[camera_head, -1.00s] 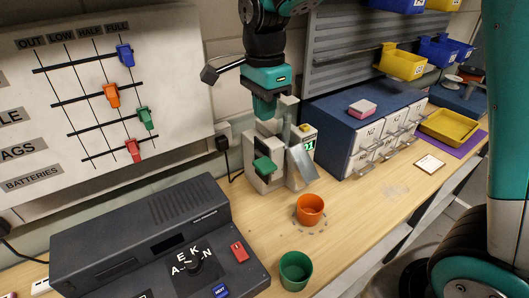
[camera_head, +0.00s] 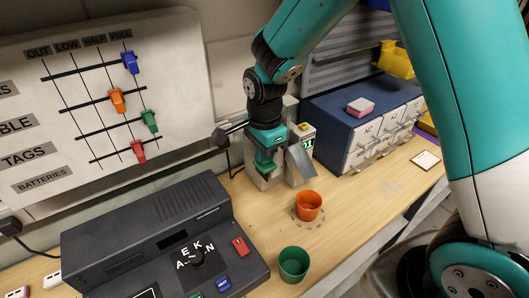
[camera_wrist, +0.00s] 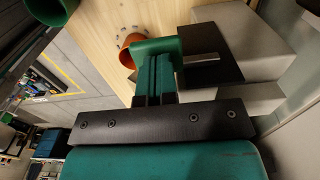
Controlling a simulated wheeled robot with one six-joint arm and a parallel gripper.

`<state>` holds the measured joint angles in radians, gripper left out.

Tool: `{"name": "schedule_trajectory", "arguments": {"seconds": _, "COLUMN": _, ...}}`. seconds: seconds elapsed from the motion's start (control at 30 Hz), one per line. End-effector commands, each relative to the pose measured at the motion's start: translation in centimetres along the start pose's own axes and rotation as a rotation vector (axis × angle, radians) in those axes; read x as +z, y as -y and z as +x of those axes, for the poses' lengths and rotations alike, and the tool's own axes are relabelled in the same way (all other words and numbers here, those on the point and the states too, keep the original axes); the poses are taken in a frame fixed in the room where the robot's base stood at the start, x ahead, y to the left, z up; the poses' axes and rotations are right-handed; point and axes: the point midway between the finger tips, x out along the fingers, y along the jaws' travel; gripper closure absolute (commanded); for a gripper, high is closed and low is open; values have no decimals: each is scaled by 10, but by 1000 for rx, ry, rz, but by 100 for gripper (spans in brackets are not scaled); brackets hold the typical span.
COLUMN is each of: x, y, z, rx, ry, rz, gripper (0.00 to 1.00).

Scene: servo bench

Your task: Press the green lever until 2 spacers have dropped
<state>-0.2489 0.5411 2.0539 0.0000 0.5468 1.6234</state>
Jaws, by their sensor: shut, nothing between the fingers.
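The white spacer dispenser (camera_head: 271,183) stands against the wall at the back of the bench, with a slanted metal chute (camera_head: 301,163) and a small green display (camera_head: 307,144) whose digits I cannot read surely. My gripper (camera_head: 266,166) points down at the dispenser's front, shut and empty, over the green lever. The green lever (camera_wrist: 152,47) shows at the fingertips in the wrist view; it seems touched, but how far it is pressed is hidden. An orange cup (camera_head: 308,207) stands on the bench below the chute. I cannot see any spacer in it.
A green cup (camera_head: 293,263) stands nearer the front. A dark control box (camera_head: 150,240) with a dial and buttons is at left, below a slider board (camera_head: 100,90). A blue drawer cabinet (camera_head: 340,115) stands right of the dispenser.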

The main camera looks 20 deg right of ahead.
Motion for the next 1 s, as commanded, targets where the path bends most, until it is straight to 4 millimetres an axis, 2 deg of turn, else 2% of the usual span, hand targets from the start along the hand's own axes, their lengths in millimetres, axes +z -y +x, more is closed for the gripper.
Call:
{"name": "schedule_trajectory", "arguments": {"seconds": 0.17, "x": 0, "y": 0, "z": 8, "rx": 1, "ry": 0, "rz": 0, "gripper": 100}}
{"name": "schedule_trajectory", "arguments": {"seconds": 0.33, "x": 0, "y": 0, "z": 37, "rx": 1, "ry": 0, "rz": 0, "gripper": 100}}
{"name": "schedule_trajectory", "arguments": {"seconds": 0.43, "x": 0, "y": 0, "z": 45, "rx": 1, "ry": 0, "rz": 0, "gripper": 100}}
{"name": "schedule_trajectory", "arguments": {"seconds": 0.8, "x": 0, "y": -1, "z": 43, "rx": 6, "ry": 0, "rz": 0, "gripper": 100}}
{"name": "schedule_trajectory", "arguments": {"seconds": 0.87, "x": 0, "y": -2, "z": 38, "rx": 6, "ry": 0, "rz": 0, "gripper": 100}}
{"name": "schedule_trajectory", "arguments": {"seconds": 1.0, "x": -1, "y": -2, "z": 15, "rx": 2, "ry": 0, "rz": 2, "gripper": 100}}
